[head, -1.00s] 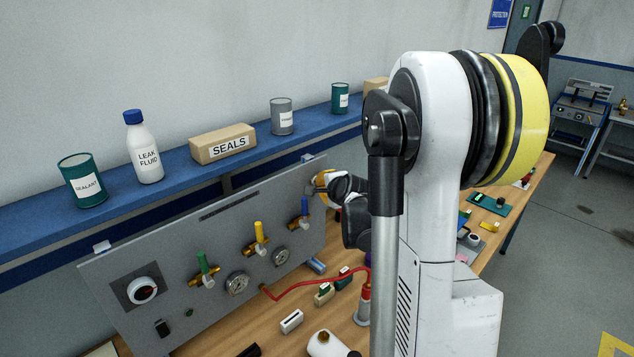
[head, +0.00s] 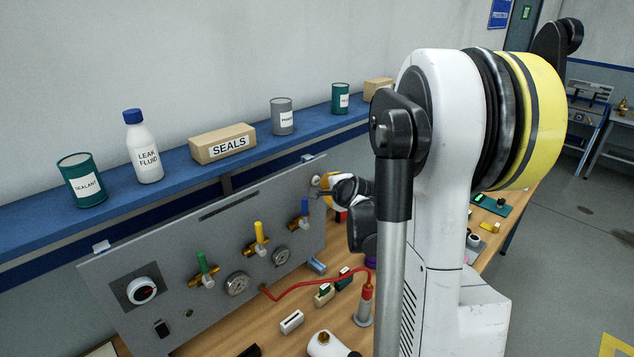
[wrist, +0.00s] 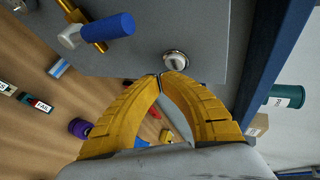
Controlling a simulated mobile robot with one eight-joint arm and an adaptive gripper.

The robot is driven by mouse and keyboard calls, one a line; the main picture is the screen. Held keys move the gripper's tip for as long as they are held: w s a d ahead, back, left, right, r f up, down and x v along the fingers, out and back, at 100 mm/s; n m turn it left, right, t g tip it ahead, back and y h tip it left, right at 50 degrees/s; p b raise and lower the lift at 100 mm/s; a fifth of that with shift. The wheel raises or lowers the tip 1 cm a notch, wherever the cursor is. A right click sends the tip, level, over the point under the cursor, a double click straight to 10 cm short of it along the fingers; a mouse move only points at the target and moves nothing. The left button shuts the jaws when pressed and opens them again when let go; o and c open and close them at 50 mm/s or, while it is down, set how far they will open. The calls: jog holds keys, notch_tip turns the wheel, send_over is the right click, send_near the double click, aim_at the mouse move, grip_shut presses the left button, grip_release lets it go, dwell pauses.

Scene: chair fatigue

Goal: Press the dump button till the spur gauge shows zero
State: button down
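A round metal push button (wrist: 175,60) sits on the grey panel (wrist: 205,25) in the wrist view. I take it to be the dump button; no label is readable. It also shows in the head view (head: 316,181), near the panel's right end. My gripper (wrist: 161,76) has yellow fingers with their tips together and nothing between them. The tips appear just below the button in the wrist view; contact is not visible. Two round gauges, one left (head: 237,283) and one right (head: 281,255), are on the panel. Their readings and which is the spur gauge cannot be told.
Green (head: 203,268), yellow (head: 260,236) and blue (head: 304,211) valve handles stick out of the panel. A red hose (head: 318,282) and several small items lie on the bench below. A blue shelf (head: 240,167) with cans, a bottle and boxes runs above.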

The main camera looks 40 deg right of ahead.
jog(key=s, duration=0.5)
jog(key=shift+d, duration=0.2)
dwell(0.8)
